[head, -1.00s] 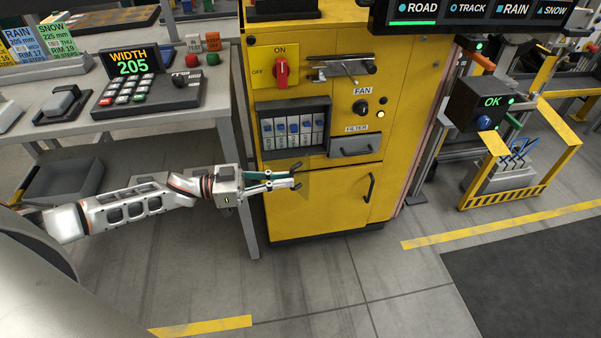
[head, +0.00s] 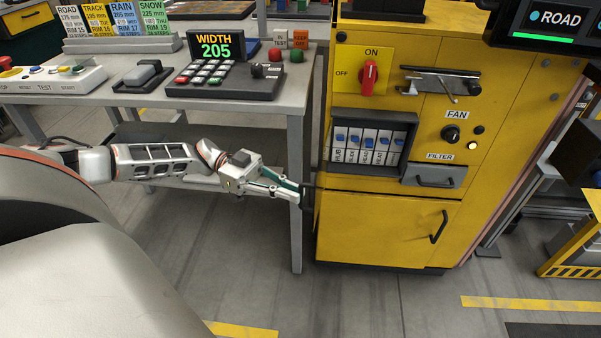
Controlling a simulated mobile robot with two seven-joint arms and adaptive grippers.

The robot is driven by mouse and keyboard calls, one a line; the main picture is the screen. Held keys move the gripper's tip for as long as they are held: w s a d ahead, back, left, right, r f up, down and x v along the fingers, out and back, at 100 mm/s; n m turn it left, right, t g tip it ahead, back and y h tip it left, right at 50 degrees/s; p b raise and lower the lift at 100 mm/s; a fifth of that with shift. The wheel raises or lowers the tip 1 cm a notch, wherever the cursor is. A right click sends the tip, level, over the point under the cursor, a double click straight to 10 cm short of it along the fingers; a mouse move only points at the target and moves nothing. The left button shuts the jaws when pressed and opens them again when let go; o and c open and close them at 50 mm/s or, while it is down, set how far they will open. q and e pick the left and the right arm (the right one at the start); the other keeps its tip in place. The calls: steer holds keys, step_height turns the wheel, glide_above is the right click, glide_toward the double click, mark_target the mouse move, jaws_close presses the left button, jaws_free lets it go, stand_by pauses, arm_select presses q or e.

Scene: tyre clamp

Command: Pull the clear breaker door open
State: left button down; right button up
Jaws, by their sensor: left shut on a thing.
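The breaker box (head: 412,128) is a dark frame in the yellow cabinet, with a row of white breakers (head: 367,148) with blue switches. Its front looks uncovered. The clear door's pane is too transparent to trace; it seems to stand swung out at the cabinet's left side. My left gripper (head: 306,196) is at the cabinet's left edge, lower than the breakers. Its fingers are shut on a small dark piece, which looks like the clear door's handle; the fingers partly hide it. My right gripper is not in view.
A grey workbench (head: 295,95) with a keypad and WIDTH display (head: 216,47) stands left of the cabinet, its leg close behind my left gripper. A red switch (head: 369,76), a FAN knob (head: 450,134) and a lower handle (head: 438,228) are on the cabinet. The floor in front is clear.

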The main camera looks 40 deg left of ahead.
arm_select(q)
steer(key=shift+w+a+r, duration=0.15)
steer(key=shift+w+a, duration=0.05)
steer(key=shift+a, duration=0.25)
steer(key=shift+w+a+r, duration=0.15)
steer(key=shift+a, duration=0.3)
steer(key=shift+r, duration=0.1)
steer(key=c, duration=2.2)
jaws_free()
steer(key=shift+w, duration=0.15)
steer(key=shift+o, duration=0.2)
steer(key=shift+d+f, duration=0.15)
steer(key=shift+f, duration=0.1)
steer(key=shift+s+f, duration=0.15)
steer(key=shift+s, duration=0.05)
steer(key=v, duration=1.2)
steer(key=shift+d, duration=0.1)
